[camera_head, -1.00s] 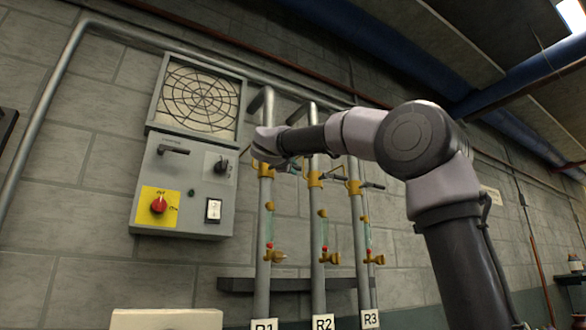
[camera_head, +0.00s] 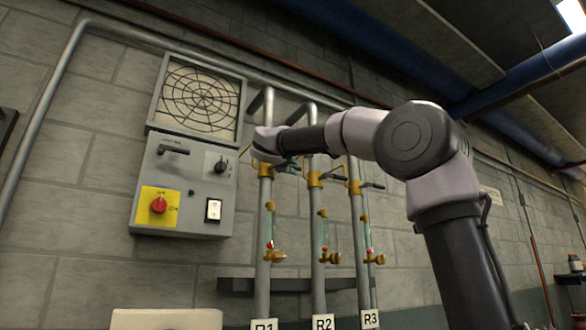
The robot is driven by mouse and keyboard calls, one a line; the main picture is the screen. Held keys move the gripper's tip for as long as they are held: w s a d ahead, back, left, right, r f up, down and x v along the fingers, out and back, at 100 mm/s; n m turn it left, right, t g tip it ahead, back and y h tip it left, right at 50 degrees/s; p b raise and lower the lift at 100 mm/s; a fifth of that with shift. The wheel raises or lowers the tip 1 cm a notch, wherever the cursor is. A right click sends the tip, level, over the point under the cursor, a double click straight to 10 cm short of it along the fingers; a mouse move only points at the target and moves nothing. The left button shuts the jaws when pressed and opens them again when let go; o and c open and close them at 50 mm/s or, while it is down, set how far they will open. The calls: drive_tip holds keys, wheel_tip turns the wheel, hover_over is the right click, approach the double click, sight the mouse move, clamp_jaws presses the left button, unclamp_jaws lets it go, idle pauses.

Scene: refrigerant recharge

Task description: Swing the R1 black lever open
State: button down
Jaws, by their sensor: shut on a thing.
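The R1 pipe (camera_head: 262,290) is the leftmost of three grey vertical pipes and carries the R1 label (camera_head: 264,325) at its foot. Its brass valve (camera_head: 266,170) sits high on the pipe. My gripper (camera_head: 268,155) is at this valve, at the end of my arm reaching in from the right. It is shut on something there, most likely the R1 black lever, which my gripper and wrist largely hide. The lever's angle cannot be told.
The R2 pipe (camera_head: 317,270) and R3 pipe (camera_head: 358,270) stand close on the right, with brass valves and dark levers. A grey control box (camera_head: 184,186) with a red knob (camera_head: 158,205) and a round fan grille (camera_head: 198,98) hang on the left.

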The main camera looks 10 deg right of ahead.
drive_tip(key=shift+f, duration=0.15)
drive_tip(key=shift+a+f+m+g+y, duration=0.1)
drive_tip(key=shift+f+m+g+y, duration=0.5)
drive_tip(key=shift+m+g, duration=0.45)
drive_tip(key=s+a+f+m+g+y, duration=0.2)
drive_tip(key=a+f+m+g+y, duration=0.2)
drive_tip(key=y, duration=0.5)
drive_tip(key=shift+a+f+m+g, duration=0.35)
drive_tip(key=shift+a+m+g, duration=0.65)
drive_tip(key=shift+m, duration=0.75)
drive_tip(key=shift+d, duration=0.1)
drive_tip(key=c, duration=0.8)
unclamp_jaws()
drive_tip(key=shift+o, duration=0.2)
